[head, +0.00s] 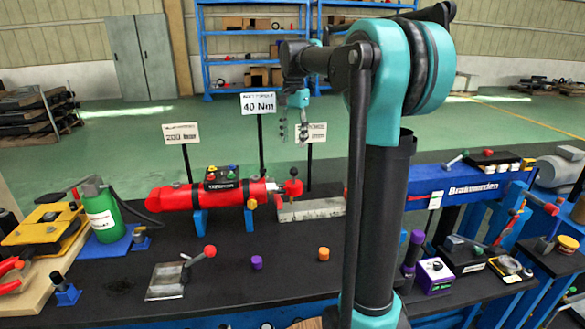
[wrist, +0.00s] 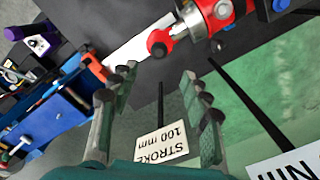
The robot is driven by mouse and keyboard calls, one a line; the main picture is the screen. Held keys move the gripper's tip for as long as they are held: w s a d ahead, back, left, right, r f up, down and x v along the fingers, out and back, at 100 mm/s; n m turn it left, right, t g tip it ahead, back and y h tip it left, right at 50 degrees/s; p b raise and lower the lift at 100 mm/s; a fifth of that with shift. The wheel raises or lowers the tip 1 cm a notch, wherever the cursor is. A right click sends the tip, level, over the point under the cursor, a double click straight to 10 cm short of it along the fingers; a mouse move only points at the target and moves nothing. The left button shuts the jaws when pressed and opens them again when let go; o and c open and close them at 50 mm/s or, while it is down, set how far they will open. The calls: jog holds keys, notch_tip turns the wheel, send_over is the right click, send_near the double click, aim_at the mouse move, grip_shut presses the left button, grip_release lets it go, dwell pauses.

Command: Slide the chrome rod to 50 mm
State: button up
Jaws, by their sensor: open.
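A red cylinder (head: 178,196) lies on the dark bench on blue supports. Its short chrome rod (head: 272,187) sticks out at the right and ends in a red knob fitting (head: 292,188). A pale grey strip (head: 312,209) lies below the rod end. In the wrist view the red knob (wrist: 160,42) is at the top, with silvery metal (wrist: 198,22) beside it. My gripper (head: 293,133) is open and empty, above and behind the rod end. Its two fingers (wrist: 162,105) stand wide apart in the wrist view, with the knob beyond them.
A sign reading "STROKE 100 mm" (wrist: 163,145) stands on a thin post close to my fingers. A "40 Nm" sign (head: 258,103) stands left of my gripper. A blue beam (head: 450,187) lies at the right. Purple (head: 257,262) and orange (head: 324,254) pieces stand in front.

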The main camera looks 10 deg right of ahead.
aim_at(294, 168)
notch_tip(294, 168, down, 11)
jog(key=shift+f, duration=0.1)
dwell(0.3)
grip_shut()
jog(key=shift+d, duration=0.1)
